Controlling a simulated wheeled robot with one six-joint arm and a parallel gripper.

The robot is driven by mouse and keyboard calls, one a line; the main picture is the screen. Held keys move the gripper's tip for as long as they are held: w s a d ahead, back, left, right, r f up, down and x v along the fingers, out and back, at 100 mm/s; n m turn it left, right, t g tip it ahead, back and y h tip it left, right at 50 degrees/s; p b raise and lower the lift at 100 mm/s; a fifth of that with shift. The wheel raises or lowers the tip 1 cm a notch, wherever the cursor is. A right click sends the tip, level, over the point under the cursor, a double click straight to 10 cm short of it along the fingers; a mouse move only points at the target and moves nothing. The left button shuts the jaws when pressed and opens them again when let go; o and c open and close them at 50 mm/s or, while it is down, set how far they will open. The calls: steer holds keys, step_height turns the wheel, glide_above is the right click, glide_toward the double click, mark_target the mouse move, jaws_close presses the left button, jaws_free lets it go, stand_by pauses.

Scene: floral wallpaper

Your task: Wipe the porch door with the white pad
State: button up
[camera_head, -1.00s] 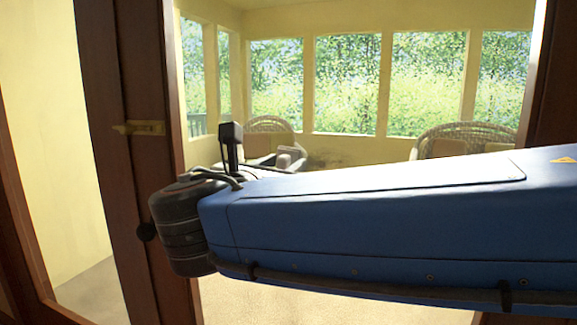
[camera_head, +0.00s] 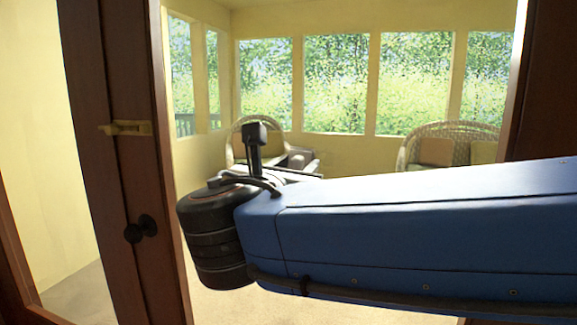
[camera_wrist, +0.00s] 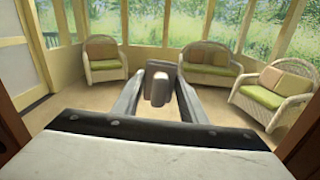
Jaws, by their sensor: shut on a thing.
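The porch door has dark brown wood with a brass latch (camera_head: 126,128) and a dark round knob (camera_head: 140,229); its upright (camera_head: 98,170) stands left of my arm in the head view. I cannot tell whether the wide bright area beside it is glass or an opening. The pad's front face is hidden. No contact with the door is visible.
Beyond lie a wicker armchair (camera_wrist: 102,60), a wicker sofa (camera_wrist: 211,65) and another wicker chair (camera_wrist: 268,92) with cushions. Tall windows line the back. A brown upright (camera_head: 540,80) stands at the right. The porch floor between the seats is clear.

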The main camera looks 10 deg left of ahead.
steer(key=shift+s+d, duration=0.2)
steer(key=shift+d, duration=2.15)
steer(key=shift+s+d, duration=0.2)
steer(key=shift+d, duration=2.1)
steer(key=shift+a, duration=0.1)
steer(key=w+a, duration=0.1)
steer(key=a, duration=1.3)
steer(key=shift+w, duration=0.15)
steer(key=s, duration=0.6)
steer(key=shift+a, duration=0.25)
